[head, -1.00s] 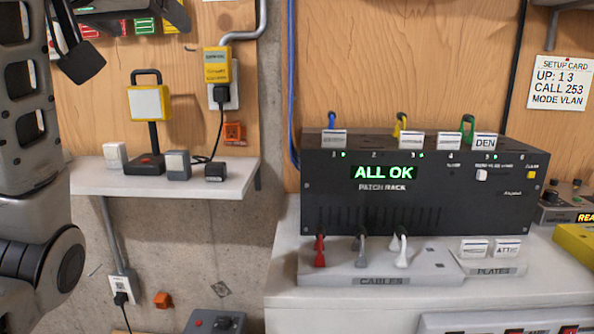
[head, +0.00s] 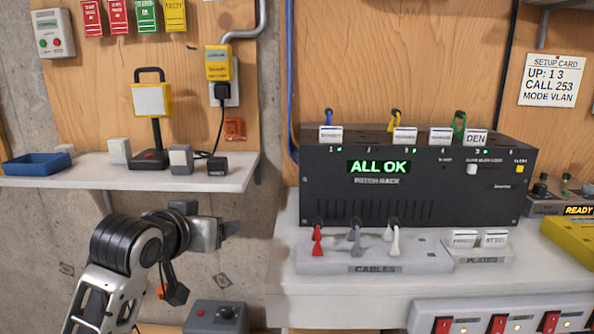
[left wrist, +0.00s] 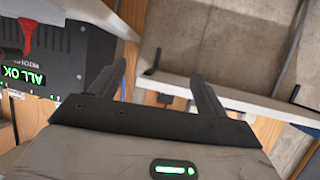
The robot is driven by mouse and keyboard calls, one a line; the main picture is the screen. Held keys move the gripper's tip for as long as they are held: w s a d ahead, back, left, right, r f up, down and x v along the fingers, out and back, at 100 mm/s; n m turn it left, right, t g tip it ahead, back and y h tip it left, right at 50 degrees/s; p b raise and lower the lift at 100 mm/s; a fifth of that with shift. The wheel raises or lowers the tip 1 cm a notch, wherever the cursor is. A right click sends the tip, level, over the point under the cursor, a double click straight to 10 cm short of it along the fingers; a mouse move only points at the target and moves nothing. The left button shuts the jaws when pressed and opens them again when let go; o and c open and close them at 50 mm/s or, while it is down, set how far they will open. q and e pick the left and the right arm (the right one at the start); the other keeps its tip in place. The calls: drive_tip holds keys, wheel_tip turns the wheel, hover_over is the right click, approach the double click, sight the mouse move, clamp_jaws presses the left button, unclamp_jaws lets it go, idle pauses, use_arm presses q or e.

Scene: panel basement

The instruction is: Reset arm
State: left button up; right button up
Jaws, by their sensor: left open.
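My left arm rises from the bottom left in the head view, in front of the wall below the shelf. Its gripper (head: 228,229) points right, short of the patch rack, touching nothing that I can see. In the left wrist view the two dark fingers (left wrist: 157,75) are spread apart with nothing between them. The black patch rack (head: 400,185) shows a green "ALL OK"; the same display appears upside down in the left wrist view (left wrist: 24,77). My right gripper is not in view.
A shelf (head: 228,176) with a blue tray (head: 36,163) and small devices is above my left arm. A grey box (head: 215,317) stands below the gripper.

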use_arm(q)
drive_tip(key=s+d+f+g, duration=0.1)
drive_tip(key=s+f, duration=0.5)
drive_tip(key=f, duration=0.4)
drive_tip(key=s+f, duration=0.6)
drive_tip(key=f, duration=0.5)
drive_tip(key=s+f, duration=0.3)
drive_tip(key=s, duration=0.4)
drive_tip(key=s+f+g+h+p, duration=0.1)
drive_tip(key=s+f, duration=0.3)
drive_tip(key=s, duration=0.3)
drive_tip(key=shift+s+d+f, duration=0.25)
drive_tip(key=shift+s+d, duration=0.05)
drive_tip(key=shift+d, duration=0.15)
